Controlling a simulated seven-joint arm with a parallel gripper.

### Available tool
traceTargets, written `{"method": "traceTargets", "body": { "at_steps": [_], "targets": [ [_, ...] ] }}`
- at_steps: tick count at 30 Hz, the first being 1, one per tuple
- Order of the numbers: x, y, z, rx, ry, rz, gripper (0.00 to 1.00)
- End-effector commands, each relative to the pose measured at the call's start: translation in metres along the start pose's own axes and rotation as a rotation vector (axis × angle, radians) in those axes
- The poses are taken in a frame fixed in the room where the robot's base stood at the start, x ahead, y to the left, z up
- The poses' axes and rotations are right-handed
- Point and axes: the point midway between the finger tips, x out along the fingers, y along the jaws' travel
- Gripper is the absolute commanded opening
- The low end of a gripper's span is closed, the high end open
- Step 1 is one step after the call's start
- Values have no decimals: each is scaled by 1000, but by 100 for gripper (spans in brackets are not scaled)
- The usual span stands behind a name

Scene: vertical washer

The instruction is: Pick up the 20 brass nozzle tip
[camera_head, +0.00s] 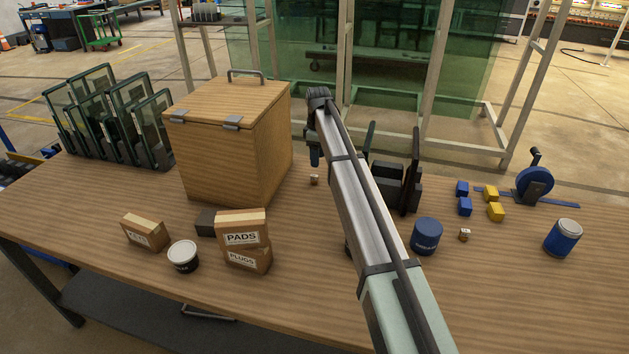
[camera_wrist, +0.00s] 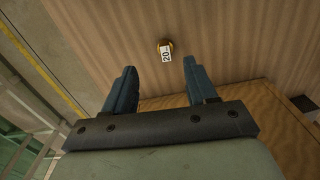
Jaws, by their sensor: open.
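The brass nozzle tip (camera_wrist: 164,50) with a white label reading 20 lies on the wooden table in the wrist view, a little beyond my fingertips and roughly centred between them. In the head view a small tagged piece (camera_head: 314,180), likely the same one, sits just right of the wooden box; its label is too small to read there. My gripper (camera_wrist: 160,68) is open and empty, its two blue fingers apart. In the head view my gripper (camera_head: 314,157) points down above the table, just behind that piece.
The wooden box (camera_head: 228,140) stands close to my gripper's left. Another small tagged piece (camera_head: 464,235) lies near a blue tub (camera_head: 426,236). Dark upright holders (camera_head: 398,178) stand right of my arm. PADS and PLUGS cartons (camera_head: 243,240) are front left. The front right table is clear.

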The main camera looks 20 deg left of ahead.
Motion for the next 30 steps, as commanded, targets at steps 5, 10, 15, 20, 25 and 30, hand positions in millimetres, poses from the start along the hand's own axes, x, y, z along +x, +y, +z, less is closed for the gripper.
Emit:
{"method": "traceTargets", "body": {
  "at_steps": [5, 10, 15, 20, 25, 30],
  "targets": [
    [28, -1, 0, -1, 0, -1, 57],
    [38, -1, 0, -1, 1, 1, 57],
    [49, -4, -1, -1, 1, 0, 57],
    [69, -8, -3, -1, 1, 0, 57],
    [87, -7, -3, 1, 1, 1, 57],
    [88, -7, -3, 1, 2, 2, 57]
  ]
}}
